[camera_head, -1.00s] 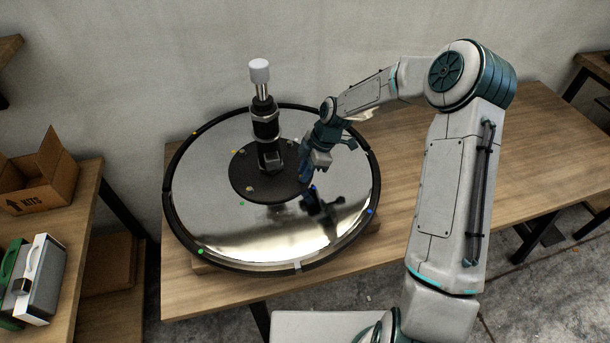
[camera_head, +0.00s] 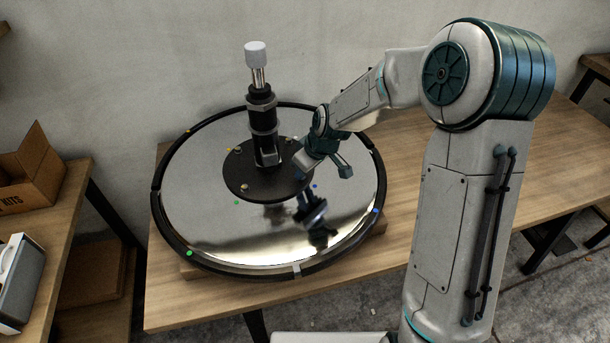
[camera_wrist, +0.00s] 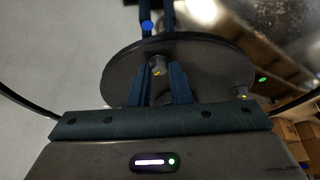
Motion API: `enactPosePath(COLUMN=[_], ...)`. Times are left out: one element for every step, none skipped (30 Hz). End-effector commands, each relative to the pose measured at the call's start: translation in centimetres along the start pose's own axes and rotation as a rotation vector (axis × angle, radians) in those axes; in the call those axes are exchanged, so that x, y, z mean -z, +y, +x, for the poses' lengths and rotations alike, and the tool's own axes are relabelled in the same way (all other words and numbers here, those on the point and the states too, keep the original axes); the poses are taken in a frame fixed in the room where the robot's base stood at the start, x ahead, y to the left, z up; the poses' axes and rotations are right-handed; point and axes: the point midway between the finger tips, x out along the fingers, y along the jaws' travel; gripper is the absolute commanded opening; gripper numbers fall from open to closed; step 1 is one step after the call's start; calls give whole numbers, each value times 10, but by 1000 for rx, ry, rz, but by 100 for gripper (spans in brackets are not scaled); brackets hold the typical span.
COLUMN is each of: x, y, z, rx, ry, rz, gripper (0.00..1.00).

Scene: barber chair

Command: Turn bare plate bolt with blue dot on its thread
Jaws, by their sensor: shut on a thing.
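The chair base is a mirror-like round disc (camera_head: 215,230) with a black plate (camera_head: 240,180) at its centre. Bolts stand on the plate, some with yellow tops. My gripper (camera_head: 304,162) is at the plate's right side, tilted. In the wrist view, my gripper (camera_wrist: 159,72) is shut on a metal bolt (camera_wrist: 158,66) standing on the plate (camera_wrist: 120,75). A blue dot (camera_wrist: 148,25) shows just beyond this bolt, past the plate's edge. In the head view, a blue dot (camera_head: 314,186) lies beside the plate, below my gripper. The bolt's thread is hidden.
A black column (camera_head: 263,125) with a pale cap rises from the plate, left of my gripper. Another bolt (camera_wrist: 241,92) stands right of my fingers. A black rim (camera_head: 155,190) surrounds the disc on the wooden table (camera_head: 410,200). A cardboard box (camera_head: 30,175) stands at left.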

Motion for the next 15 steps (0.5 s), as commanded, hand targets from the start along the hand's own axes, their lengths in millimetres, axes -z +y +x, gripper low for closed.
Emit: enactPosePath(x=[0, 1, 1, 1, 1, 1, 1, 1, 1, 2, 2, 2, 2, 2, 2], y=[-2, -2, -2, -3, -3, -4, -4, -4, -5, -5, -6, -6, -6, -6, -6], z=[4, 4, 4, 4, 4, 4, 4, 4, 4, 4, 4, 4, 4, 4, 4], rx=[-21, -31, -46, -56, -67, -82, -92, -103, -117, -128, -138, -152, -163, -174, -188], ry=[4, 4, 4, 4, 5, 4, 5, 5, 5, 5, 6, 6, 5, 5, 6], rz=[33, 59, 93, 118, 144, 180, 205, 231, 266, 292, 319, 353, 379, 406, 440], gripper=[0, 0, 0, 0, 0, 0, 0, 0, 0, 0, 0, 0, 0, 0, 0])
